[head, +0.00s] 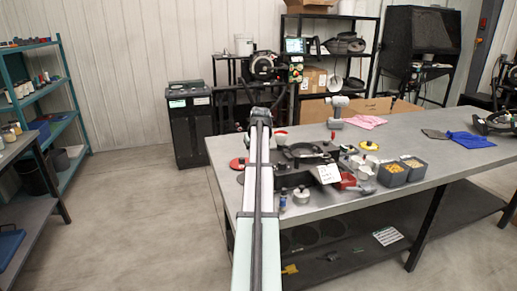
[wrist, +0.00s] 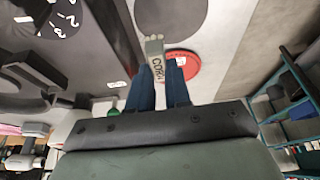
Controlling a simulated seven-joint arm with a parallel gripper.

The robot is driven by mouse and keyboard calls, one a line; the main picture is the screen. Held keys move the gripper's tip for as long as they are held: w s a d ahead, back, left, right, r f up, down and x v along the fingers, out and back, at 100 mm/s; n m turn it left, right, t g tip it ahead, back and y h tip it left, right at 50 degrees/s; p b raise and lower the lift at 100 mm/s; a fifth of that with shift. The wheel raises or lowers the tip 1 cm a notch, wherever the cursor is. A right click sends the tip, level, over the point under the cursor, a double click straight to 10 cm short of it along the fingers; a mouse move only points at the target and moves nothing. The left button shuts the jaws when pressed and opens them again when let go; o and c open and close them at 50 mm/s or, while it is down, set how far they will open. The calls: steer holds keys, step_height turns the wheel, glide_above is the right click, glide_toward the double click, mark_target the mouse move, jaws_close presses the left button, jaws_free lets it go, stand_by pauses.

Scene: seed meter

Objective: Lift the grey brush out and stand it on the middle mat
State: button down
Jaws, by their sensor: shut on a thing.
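In the wrist view my gripper (wrist: 161,88) is shut on a narrow grey piece, which I take as the grey brush (wrist: 154,58). It carries dark lettering that seems to read "CORN", and pale knobs show at its end. A red round mat (wrist: 184,66) lies beyond the fingers, partly covered by them. A dark grey round mat (wrist: 170,14) lies beyond the brush. The brush looks apart from both, but its height is unclear. In the head view my arm hides gripper and brush; the red mat (head: 237,163) shows at the table's left edge. Which mat is the middle one is unclear.
The black seed meter (head: 302,152) stands on the grey table, right of my arm. A white card (head: 328,174), a metal pot (head: 301,196), a blue can (head: 283,200) and two grain bins (head: 392,174) stand near the front.

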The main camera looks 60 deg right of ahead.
steer(key=shift+d+f, duration=0.15)
steer(key=shift+f, duration=3.05)
steer(key=shift+f, duration=0.45)
steer(key=c, duration=0.8)
jaws_free()
steer(key=shift+o, duration=0.2)
steer(key=shift+r, duration=0.1)
steer(key=shift+r, duration=2.9)
